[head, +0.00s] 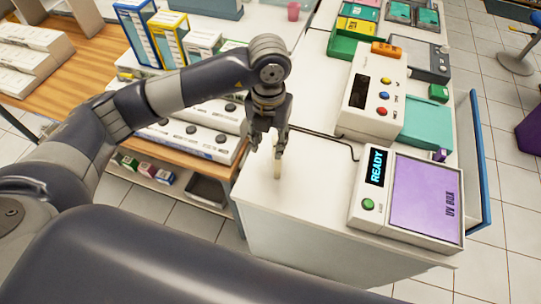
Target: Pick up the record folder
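I cannot single out the record folder for certain. A blue-edged upright file (140,32) and a yellow-edged one (168,36) stand at the upper left. My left gripper (268,148) points down over the near left part of the white counter, away from both files. Its fingers look apart, with a gap between them. A thin cream strip (277,169) shows just below the right-hand finger; I cannot tell whether it is touched or what it is. My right gripper is out of view.
On the white counter (290,215), a UV box (425,196) with a purple lid and READY display stands at right, below a white device (372,92) with coloured buttons. A black cable (325,138) crosses the counter. A wooden bench (75,62) with white boxes lies left.

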